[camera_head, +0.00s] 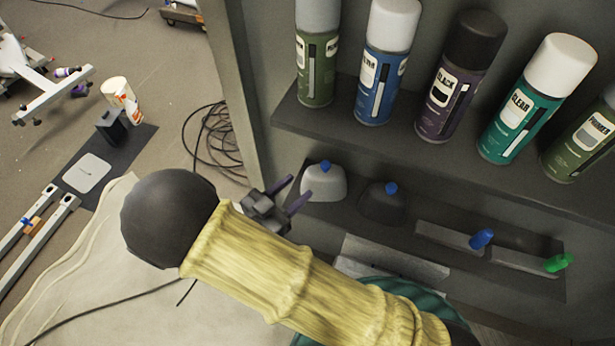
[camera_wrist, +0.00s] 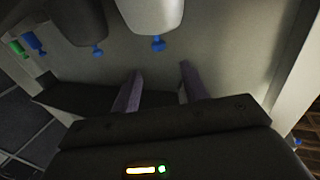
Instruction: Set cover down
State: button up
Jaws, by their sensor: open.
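A light grey cover (camera_head: 322,186) with a blue knob stands on the lower dark shelf (camera_head: 345,215), near its left end. A dark cover (camera_head: 383,208) with a blue knob stands to its right. My gripper (camera_head: 292,192) is open and empty, just left of the light cover, with its two purple fingers pointing at the shelf. In the wrist view, the fingers (camera_wrist: 161,70) are apart with nothing between them. The light cover (camera_wrist: 150,12) and the dark cover (camera_wrist: 78,20) show at the top, clear of the fingertips.
Several spray cans, including a blue one (camera_head: 383,75), stand on the upper shelf (camera_head: 400,140) above the covers. Flat grey pieces with a blue knob (camera_head: 482,239) and a green knob (camera_head: 558,262) lie to the right. A cabinet side panel (camera_head: 240,90) rises on the left.

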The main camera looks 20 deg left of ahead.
jog(key=shift+s+a, duration=0.25)
jog(key=shift+s, duration=0.25)
